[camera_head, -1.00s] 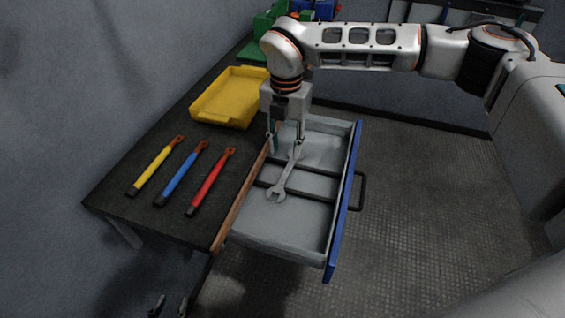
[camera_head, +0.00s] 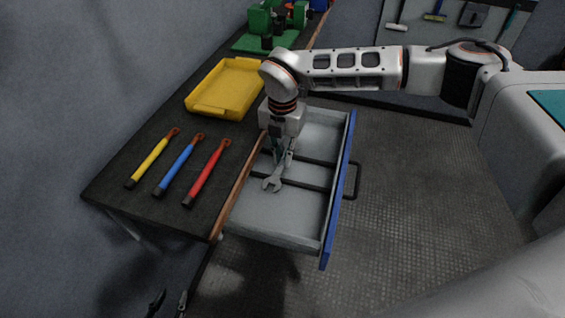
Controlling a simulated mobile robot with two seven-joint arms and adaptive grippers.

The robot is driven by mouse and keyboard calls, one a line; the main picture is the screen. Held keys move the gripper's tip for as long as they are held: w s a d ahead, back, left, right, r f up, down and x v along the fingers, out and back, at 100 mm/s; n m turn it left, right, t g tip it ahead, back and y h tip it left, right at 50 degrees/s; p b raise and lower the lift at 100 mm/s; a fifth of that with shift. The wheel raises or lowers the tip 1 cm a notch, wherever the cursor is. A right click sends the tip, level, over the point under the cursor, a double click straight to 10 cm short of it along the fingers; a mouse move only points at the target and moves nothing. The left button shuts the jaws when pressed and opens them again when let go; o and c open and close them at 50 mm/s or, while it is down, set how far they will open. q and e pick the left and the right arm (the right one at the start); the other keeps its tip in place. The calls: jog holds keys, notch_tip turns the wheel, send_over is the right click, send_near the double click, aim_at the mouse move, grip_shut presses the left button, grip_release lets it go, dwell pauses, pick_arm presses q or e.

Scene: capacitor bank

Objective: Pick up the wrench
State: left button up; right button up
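The grey wrench (camera_head: 271,183) lies in the open drawer (camera_head: 285,221), with its open jaw toward the lower left. My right gripper (camera_head: 284,160) reaches down into the drawer from above. Its two fingers are close together on either side of the wrench's handle and appear shut on it. The handle's upper part is hidden by the gripper. The wrench looks low in the drawer, not clearly lifted. My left gripper (camera_head: 169,302) is at the bottom edge of the view, fingers apart and empty, away from the wrench.
The dark workbench (camera_head: 130,205) left of the drawer holds a yellow-handled tool (camera_head: 152,158), a blue one (camera_head: 178,165) and a red one (camera_head: 206,173). A yellow tray (camera_head: 212,106) and a green fixture (camera_head: 262,40) stand farther back. The drawer's blue front (camera_head: 338,190) is at right, with open floor beyond.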

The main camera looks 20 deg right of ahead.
aim_at(282, 163)
jog(key=shift+r, duration=0.1)
grip_shut()
notch_tip(282, 163, up, 20)
dwell(0.4)
dwell(0.8)
